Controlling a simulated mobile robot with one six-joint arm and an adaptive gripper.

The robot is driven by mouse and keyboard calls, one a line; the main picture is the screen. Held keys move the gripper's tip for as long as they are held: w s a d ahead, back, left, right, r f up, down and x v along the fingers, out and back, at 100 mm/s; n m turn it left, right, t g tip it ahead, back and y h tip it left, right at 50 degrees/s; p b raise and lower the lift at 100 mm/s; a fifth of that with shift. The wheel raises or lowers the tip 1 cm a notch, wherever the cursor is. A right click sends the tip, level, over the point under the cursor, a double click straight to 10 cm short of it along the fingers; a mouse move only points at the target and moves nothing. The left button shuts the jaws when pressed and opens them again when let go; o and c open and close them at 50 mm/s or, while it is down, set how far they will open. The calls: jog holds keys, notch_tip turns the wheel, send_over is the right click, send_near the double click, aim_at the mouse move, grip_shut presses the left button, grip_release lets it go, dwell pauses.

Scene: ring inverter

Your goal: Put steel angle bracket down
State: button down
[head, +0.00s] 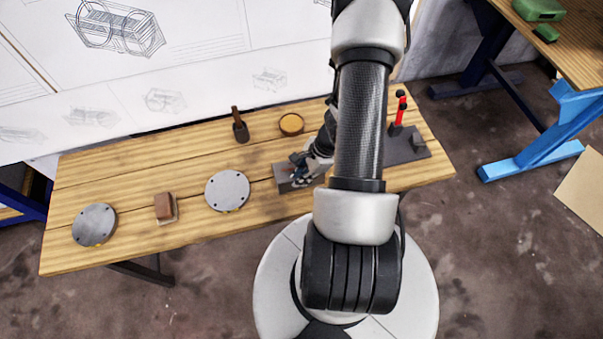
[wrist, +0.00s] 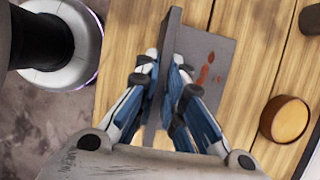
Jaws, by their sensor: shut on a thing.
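The steel angle bracket (wrist: 211,60) is grey, with a flat leg carrying red marks and an upright leg seen edge-on. My gripper (wrist: 164,75) is shut on the upright leg, with a blue-padded finger on each side. In the head view the bracket (head: 283,184) is at the middle of the wooden table (head: 130,180), partly hidden by my gripper (head: 298,172). Its flat leg appears at or very close to the table top; I cannot tell whether it touches.
Round steel plates (head: 227,189) (head: 95,224) and a brown block (head: 165,207) lie to the left. A dark tool with a wooden handle (head: 240,128) and a round wooden disc (head: 291,124) are behind. A dark plate (head: 408,150) with a red-handled tool (head: 401,106) is right.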

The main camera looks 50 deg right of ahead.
jog(key=shift+w+f, duration=0.1)
jog(key=shift+f, duration=0.15)
jog(key=shift+f, duration=0.2)
jog(key=c, duration=1.7)
grip_release()
jog(key=shift+r, duration=0.1)
